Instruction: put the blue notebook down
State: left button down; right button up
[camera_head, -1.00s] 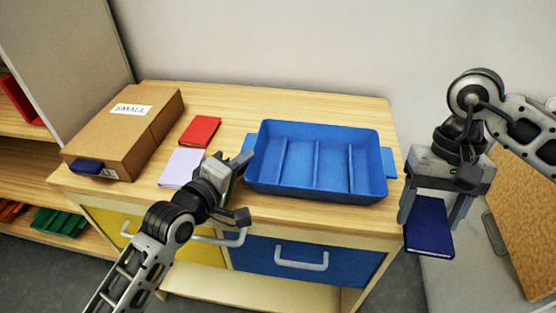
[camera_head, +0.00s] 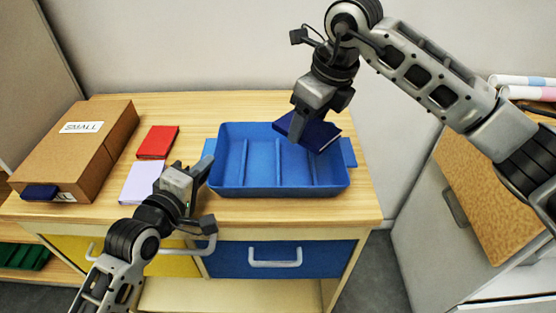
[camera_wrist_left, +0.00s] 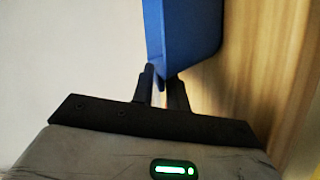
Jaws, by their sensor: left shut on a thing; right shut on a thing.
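The blue notebook (camera_head: 322,136) is held tilted over the right back part of the blue tray (camera_head: 278,191). My right gripper (camera_head: 306,117) is shut on it from above and partly hides it. The tray has several inner ridges and stands on the wooden table top. My left gripper (camera_head: 203,170) is at the tray's left side. In the left wrist view its fingers (camera_wrist_left: 161,88) are shut on the blue tray's edge (camera_wrist_left: 180,40).
A red notebook (camera_head: 157,142) and a lilac notebook (camera_head: 141,182) lie left of the tray. A cardboard box (camera_head: 75,150) marked SMALL stands further left, with a dark blue item (camera_head: 40,192) at its front. Bare wood (camera_head: 350,205) shows right of the tray.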

pick_arm(q)
jog(key=shift+f, duration=0.15)
pick_arm(e)
jog(key=a+m, duration=0.1)
jog(key=m, duration=0.1)
jog(key=w+a+r+m, duration=0.1)
jog(key=m, duration=0.1)
jog(key=shift+w+a+r+t+h, duration=0.15)
jog(key=shift+w+r+t+h, duration=0.05)
jog(key=shift+t+h, duration=0.2)
jog(key=shift+f+m, duration=0.15)
jog(key=shift+m, duration=0.15)
send_over(290, 164)
jog(key=s, duration=0.1)
jog(key=f, duration=0.9)
jog(key=shift+s+d+f, duration=0.2)
jog(key=shift+d+f, duration=0.1)
jog(key=shift+d, duration=0.05)
jog(key=shift+f, duration=0.15)
jog(key=shift+f, duration=0.4)
jog(key=o, duration=1)
jog(key=shift+r, duration=0.15)
